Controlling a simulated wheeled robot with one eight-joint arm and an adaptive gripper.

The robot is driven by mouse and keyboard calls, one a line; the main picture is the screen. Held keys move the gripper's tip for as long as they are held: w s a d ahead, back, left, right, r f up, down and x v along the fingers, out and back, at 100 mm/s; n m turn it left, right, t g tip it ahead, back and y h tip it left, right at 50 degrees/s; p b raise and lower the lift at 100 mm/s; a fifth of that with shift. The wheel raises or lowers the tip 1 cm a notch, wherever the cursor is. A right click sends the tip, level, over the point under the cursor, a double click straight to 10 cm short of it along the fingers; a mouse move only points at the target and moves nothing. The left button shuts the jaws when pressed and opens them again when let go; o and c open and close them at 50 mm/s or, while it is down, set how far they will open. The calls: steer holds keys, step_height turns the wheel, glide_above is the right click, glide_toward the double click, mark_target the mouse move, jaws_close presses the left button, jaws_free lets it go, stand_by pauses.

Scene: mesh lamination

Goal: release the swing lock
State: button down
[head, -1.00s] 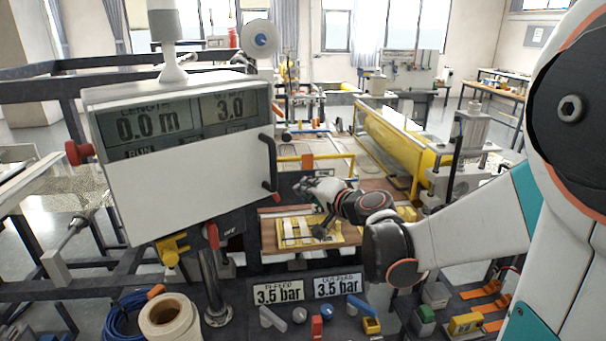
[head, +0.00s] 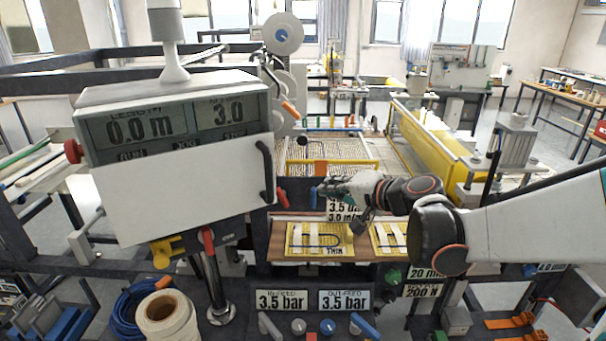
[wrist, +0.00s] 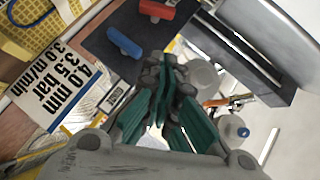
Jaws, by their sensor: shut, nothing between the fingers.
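A control box (head: 180,190) with a display and a pale front cover stands on a metal post (head: 207,290). A red lever (head: 208,240) and a yellow piece (head: 168,251) show under the box, near the post. No label marks the swing lock, so I cannot tell which part it is. My gripper (head: 328,187) is right of the box, apart from it, shut and empty. Its green-padded fingers (wrist: 165,95) also show in the wrist view. Just left of it are a blue handle (head: 313,195) and a red handle (head: 283,198); both show in the wrist view.
A wooden board with yellow sample cards (head: 318,240) lies below my gripper. Pressure displays (head: 281,300), several knobs and a white roll (head: 166,318) stand in front.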

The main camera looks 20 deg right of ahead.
mark_target(283, 198)
steer(key=x, duration=0.3)
steer(key=b+x, duration=0.1)
steer(key=x, duration=0.3)
steer(key=a+b+x, duration=0.1)
steer(key=x, duration=0.2)
steer(key=shift+s+a+f, duration=0.1)
steer(key=shift+a+f, duration=0.05)
steer(key=shift+f, duration=0.25)
steer(key=shift+a+f, duration=0.3)
steer(key=shift+a, duration=0.35)
steer(key=shift+a+r, duration=0.1)
steer(key=shift+r, duration=0.05)
steer(key=shift+w+a+r+n+g+h+p, duration=0.15)
steer(key=shift+a+n+g+h+p, duration=0.15)
steer(key=shift+n+h+p, duration=0.15)
steer(key=shift+w+a+r+n+g+h+p, duration=0.2)
steer(key=shift+n+g+h+p, duration=0.15)
steer(key=shift+h+p, duration=0.15)
steer(key=shift+w+a+r, duration=0.15)
steer(key=shift+w+a, duration=0.05)
steer(key=shift+a, duration=0.4)
steer(key=shift+w+a, duration=0.15)
steer(key=shift+a, duration=0.35)
steer(key=shift+w+a, duration=0.2)
steer(key=shift+a, duration=0.3)
